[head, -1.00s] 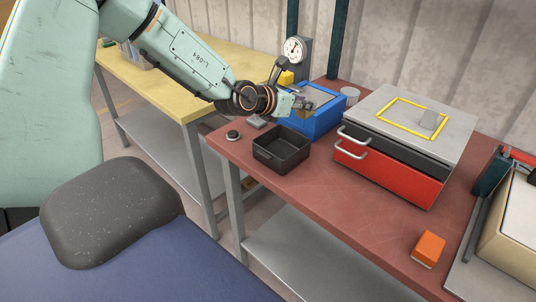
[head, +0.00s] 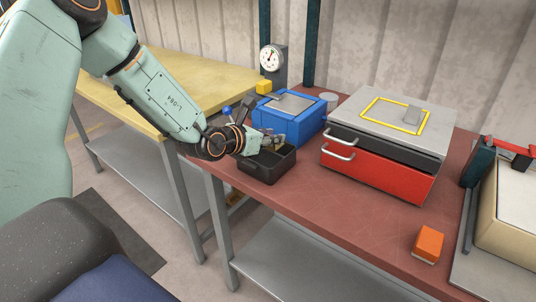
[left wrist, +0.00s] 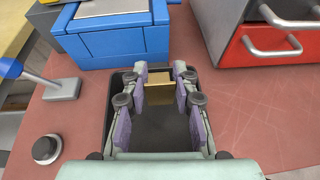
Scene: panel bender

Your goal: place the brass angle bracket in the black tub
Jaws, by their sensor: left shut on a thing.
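The black tub (head: 268,172) stands on the red-brown bench top near its left end. My left gripper (head: 276,144) is over the tub, reaching in from the left. In the left wrist view the gripper (left wrist: 164,88) is shut on the brass angle bracket (left wrist: 160,93), which sits between the fingertips above the tub's dark inside. The bracket shows only in part there, and in the head view the fingers largely cover it. The tub's rim also shows in the left wrist view (left wrist: 113,92). My right gripper is not in view.
A blue box (head: 291,115) stands just behind the tub. A red drawer cabinet (head: 378,172) with bar handles is to the right. A blue-knobbed lever (left wrist: 40,78) and a black button (left wrist: 46,148) are left of the tub. An orange block (head: 428,243) lies at the front right.

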